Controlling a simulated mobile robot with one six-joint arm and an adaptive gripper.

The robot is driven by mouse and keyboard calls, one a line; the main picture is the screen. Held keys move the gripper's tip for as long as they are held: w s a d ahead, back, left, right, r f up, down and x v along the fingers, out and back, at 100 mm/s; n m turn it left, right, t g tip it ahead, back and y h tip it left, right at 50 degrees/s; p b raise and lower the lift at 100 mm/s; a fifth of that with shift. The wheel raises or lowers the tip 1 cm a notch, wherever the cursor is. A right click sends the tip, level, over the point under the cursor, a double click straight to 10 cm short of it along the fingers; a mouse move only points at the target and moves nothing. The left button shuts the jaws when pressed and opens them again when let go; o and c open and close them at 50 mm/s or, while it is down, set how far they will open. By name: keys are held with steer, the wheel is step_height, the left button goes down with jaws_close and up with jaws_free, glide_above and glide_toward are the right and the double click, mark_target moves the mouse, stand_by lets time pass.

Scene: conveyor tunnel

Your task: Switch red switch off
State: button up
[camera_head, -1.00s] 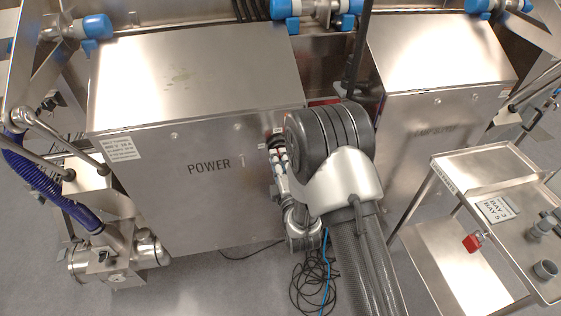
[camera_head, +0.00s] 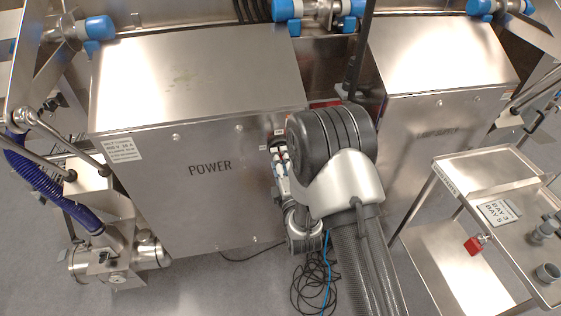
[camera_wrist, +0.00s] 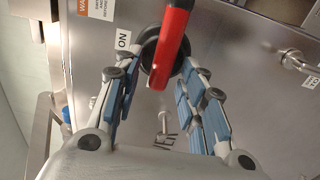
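The red switch (camera_wrist: 172,45) shows in the wrist view as a red lever on a round black base, near the top centre. A tag (camera_wrist: 123,40) beside it reads ON, upside down in this view. My gripper (camera_wrist: 160,75) is open, its two blue-padded fingers spread on either side of the lever. The lever lies between the fingertip ends, and I see no clear contact. In the head view the switch is mostly hidden behind my arm, at the right side of the steel POWER box (camera_head: 190,215).
Another steel box (camera_head: 440,75) stands to the right. A steel cart (camera_head: 470,165) with a red block (camera_head: 474,246) stands at the lower right. Black and blue cables (camera_head: 312,285) lie on the floor. A blue corrugated hose (camera_head: 50,185) runs at the left.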

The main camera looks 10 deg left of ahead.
steer(key=v, duration=1.2)
stand_by(0.4)
